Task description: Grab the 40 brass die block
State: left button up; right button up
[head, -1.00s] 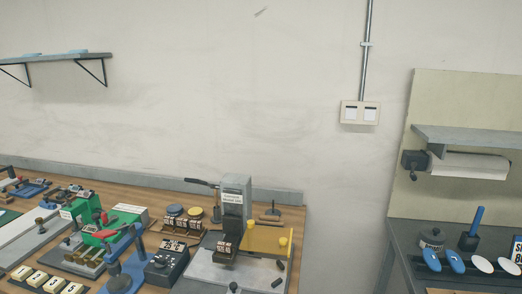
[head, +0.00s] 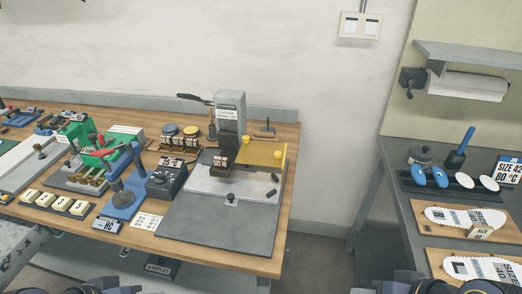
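Several small brass-coloured die blocks with pale number labels stand in a wooden rack (head: 180,149), behind the dark control box on the wooden bench. Another labelled block (head: 221,162) sits under the head of the grey press (head: 230,118). The numbers are too small to read, so I cannot tell which block is the 40. Only dark parts of my arms show at the bottom edge, left and right. Neither gripper's fingers are in view.
The dark control box (head: 164,184) and a blue lever fixture (head: 122,200) stand left of the press's grey base plate (head: 215,228). Number tiles lie at the front left. The right bench (head: 393,160) holds insoles on boards and a "SIZE 42 80 °C" sign (head: 509,172). A floor gap separates the benches.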

aim_at(220, 163)
jog(key=i+j+z, duration=0.1)
jog(key=j, duration=0.3)
jog(key=i+j+z, duration=0.1)
jog(key=j, duration=0.3)
jog(key=i+j+z, duration=0.1)
jog(key=j, duration=0.35)
jog(key=i+j+z, duration=0.1)
jog(key=j, duration=0.3)
jog(key=i, duration=0.1)
